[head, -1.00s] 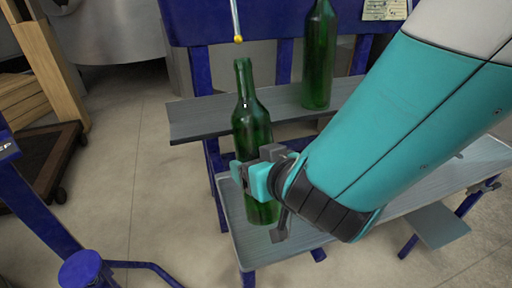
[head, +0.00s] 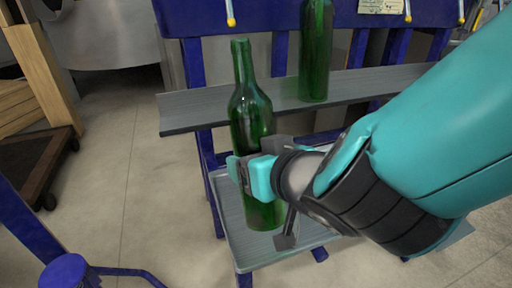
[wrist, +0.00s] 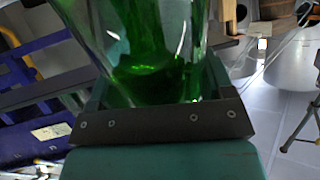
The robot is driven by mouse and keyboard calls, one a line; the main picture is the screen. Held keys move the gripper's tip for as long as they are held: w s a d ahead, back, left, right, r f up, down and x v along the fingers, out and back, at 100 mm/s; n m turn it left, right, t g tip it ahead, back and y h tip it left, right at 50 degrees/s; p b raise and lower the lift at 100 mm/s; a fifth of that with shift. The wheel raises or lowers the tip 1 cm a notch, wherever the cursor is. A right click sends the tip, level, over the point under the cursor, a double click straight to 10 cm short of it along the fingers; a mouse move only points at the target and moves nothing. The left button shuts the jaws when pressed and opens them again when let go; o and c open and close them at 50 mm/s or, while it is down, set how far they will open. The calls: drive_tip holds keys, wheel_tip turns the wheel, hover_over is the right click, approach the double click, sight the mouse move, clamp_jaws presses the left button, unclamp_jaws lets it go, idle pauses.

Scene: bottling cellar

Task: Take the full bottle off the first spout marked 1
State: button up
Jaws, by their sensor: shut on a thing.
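A green bottle (head: 252,117) stands upright in front of the grey shelf in the head view, with my gripper (head: 252,176) shut around its lower body. The bottle also fills the upper middle of the wrist view (wrist: 150,45), between the jaws. Its mouth is free and apart from the spout (head: 230,14), which hangs above and slightly left of it with a yellow tip. Whether the bottle's base touches the lower tray is hard to tell. No number 1 is readable.
A second green bottle (head: 316,55) stands on the grey shelf (head: 190,112) at the back. The blue frame (head: 280,22) carries more spouts. A grey lower tray (head: 232,222) lies below the held bottle.

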drive_tip(key=shift+s+d+r+b, duration=0.1)
drive_tip(key=shift+s+d+b, duration=0.3)
drive_tip(key=shift+b, duration=0.9)
drive_tip(key=shift+s+d+r+b, duration=0.1)
drive_tip(key=shift+s+r+b, duration=0.15)
drive_tip(key=shift+s+b, duration=0.3)
drive_tip(key=shift+s+d+r+b, duration=0.1)
drive_tip(key=shift+s+r+b, duration=0.2)
drive_tip(key=shift+s, duration=0.4)
drive_tip(key=shift+f, duration=0.1)
